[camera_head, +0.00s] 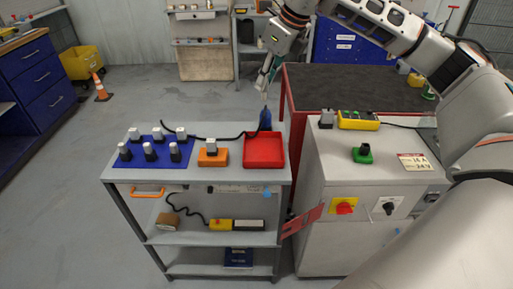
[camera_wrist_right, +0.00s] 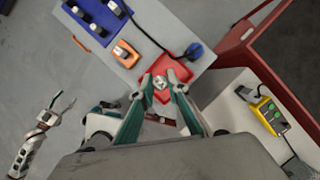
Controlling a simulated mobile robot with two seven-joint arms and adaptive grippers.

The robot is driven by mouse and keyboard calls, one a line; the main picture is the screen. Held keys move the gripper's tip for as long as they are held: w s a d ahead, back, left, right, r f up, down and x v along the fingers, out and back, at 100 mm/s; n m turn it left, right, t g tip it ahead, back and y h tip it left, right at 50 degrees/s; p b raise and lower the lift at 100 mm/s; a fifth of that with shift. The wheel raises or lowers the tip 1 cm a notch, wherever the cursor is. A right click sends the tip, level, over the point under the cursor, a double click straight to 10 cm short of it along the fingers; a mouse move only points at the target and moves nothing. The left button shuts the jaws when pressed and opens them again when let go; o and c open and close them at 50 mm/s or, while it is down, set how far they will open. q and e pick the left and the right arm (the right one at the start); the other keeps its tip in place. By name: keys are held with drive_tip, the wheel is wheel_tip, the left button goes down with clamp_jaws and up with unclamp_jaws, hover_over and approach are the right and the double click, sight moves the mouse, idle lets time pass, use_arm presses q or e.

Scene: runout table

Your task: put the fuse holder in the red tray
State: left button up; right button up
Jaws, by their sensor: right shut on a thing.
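The red tray (camera_head: 264,163) lies at the right end of the grey cart top; it also shows in the right wrist view (camera_wrist_right: 180,70). My right gripper (camera_head: 265,94) is in the air above the tray's far side. In the right wrist view my right gripper (camera_wrist_right: 161,86) is shut on a small pale grey piece, taken to be the fuse holder (camera_wrist_right: 160,83), partly hidden by the fingers, with the tray behind it. My left gripper (camera_wrist_right: 62,104) shows only in the right wrist view, apart from the cart, with its fingers spread and empty.
A blue mat (camera_head: 133,160) holds several grey-and-black holders. An orange base (camera_head: 213,158) with a grey block stands left of the tray. A black cable runs to a blue plug (camera_head: 265,119) behind the tray. A grey cabinet (camera_head: 330,170) stands close at the right.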

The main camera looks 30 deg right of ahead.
wheel_tip(320, 180, down, 20)
drive_tip(key=shift+r, duration=0.25)
drive_tip(key=shift+f, duration=0.1)
drive_tip(key=o, duration=0.9)
